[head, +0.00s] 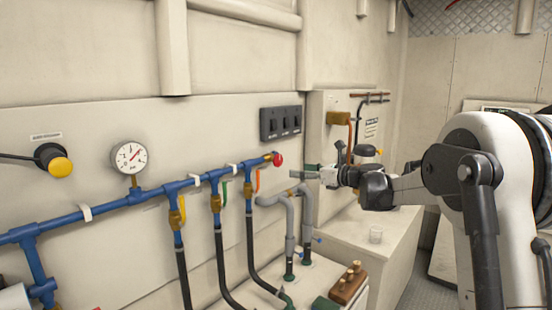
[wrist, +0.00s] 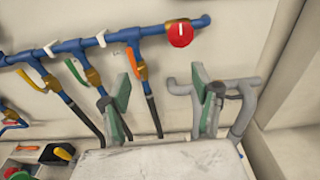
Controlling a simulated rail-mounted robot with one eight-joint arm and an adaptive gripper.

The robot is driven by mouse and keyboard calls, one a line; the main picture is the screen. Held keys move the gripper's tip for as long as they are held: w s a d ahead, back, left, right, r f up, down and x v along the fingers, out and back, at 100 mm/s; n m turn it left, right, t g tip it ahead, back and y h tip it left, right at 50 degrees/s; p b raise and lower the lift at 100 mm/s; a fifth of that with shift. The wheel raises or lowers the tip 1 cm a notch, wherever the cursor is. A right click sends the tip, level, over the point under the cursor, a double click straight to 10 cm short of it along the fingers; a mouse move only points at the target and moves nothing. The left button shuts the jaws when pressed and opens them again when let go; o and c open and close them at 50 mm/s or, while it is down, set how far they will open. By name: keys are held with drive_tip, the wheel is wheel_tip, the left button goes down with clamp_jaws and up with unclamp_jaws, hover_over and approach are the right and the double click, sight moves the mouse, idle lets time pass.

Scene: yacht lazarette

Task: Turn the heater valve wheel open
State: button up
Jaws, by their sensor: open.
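A red round valve wheel (head: 278,159) sits at the right end of the blue pipe on the wall. In the wrist view the wheel (wrist: 180,35) shows a white mark on its face, near the top and beyond my fingertips. My gripper (head: 312,173) is to the right of the wheel in the head view, apart from it. In the wrist view my gripper (wrist: 163,78) is open, its two green-padded fingers spread with nothing between them. No label naming the wheel can be read.
The blue pipe (head: 110,205) carries several brass valves with coloured levers and black hoses. A pressure gauge (head: 129,157) stands above it. Grey bent pipes (head: 289,215) rise close below my gripper. A black switch panel (head: 281,123) is above the wheel.

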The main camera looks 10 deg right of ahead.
sight(280, 161)
drive_tip(key=w+a+p, duration=0.1)
drive_tip(key=w+a, duration=0.1)
drive_tip(key=w, duration=0.2)
drive_tip(key=w+a+m+p, duration=0.1)
drive_tip(key=w+a, duration=0.1)
drive_tip(key=w, duration=0.3)
drive_tip(key=w+a+m+t+p, duration=0.1)
drive_tip(key=w+a, duration=0.2)
drive_tip(key=w, duration=0.1)
drive_tip(key=shift+w+y, duration=0.3)
drive_tip(key=shift+c, duration=0.4)
drive_tip(key=c, duration=1.1)
